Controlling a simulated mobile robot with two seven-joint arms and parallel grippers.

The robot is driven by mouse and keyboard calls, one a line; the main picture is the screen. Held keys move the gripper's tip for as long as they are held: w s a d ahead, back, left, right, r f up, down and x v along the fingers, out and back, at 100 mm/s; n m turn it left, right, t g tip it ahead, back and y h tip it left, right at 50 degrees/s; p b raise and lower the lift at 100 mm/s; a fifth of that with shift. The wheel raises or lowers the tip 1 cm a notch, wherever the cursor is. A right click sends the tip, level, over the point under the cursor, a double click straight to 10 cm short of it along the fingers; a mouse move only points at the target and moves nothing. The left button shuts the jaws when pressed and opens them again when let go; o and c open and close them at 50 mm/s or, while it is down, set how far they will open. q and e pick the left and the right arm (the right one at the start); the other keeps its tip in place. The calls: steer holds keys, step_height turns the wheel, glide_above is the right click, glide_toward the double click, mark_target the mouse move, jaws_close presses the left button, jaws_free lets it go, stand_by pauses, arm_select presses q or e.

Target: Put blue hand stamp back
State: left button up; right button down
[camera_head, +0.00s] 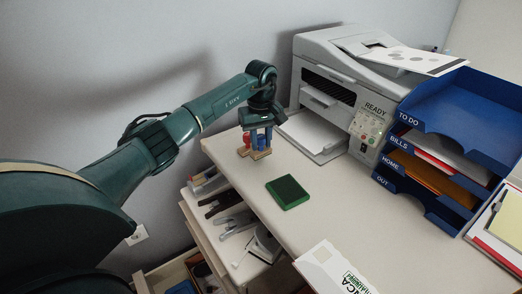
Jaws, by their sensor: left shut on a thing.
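The blue hand stamp (261,143) is upright at the far left corner of the desk, with a pale wooden-looking base. My left gripper (261,129) points down from above and is shut on its top. A red stamp (246,139) stands close beside it on the left, also with a pale base. The fingers partly hide the blue stamp's upper part. I cannot tell whether its base touches the desk or a holder. My right gripper is not in view.
A green stamp pad (288,191) lies on the desk (340,215). Behind stands a printer (345,85); at right are blue letter trays (440,120) and a clipboard (503,225). An envelope (333,268) lies at the front. An open drawer (225,225) is below left.

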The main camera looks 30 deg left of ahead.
mark_target(261, 146)
arm_select(q)
step_height(261, 146, down, 3)
steer(key=shift+f, duration=0.2)
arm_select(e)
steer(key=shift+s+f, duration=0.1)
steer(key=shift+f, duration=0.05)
arm_select(q)
steer(key=shift+f, duration=0.15)
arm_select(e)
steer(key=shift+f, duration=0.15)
arm_select(q)
steer(key=o, duration=0.8)
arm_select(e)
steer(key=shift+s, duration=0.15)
arm_select(q)
steer(key=shift+r, duration=0.25)
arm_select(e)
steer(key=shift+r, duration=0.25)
arm_select(q)
step_height(261, 146, up, 12)
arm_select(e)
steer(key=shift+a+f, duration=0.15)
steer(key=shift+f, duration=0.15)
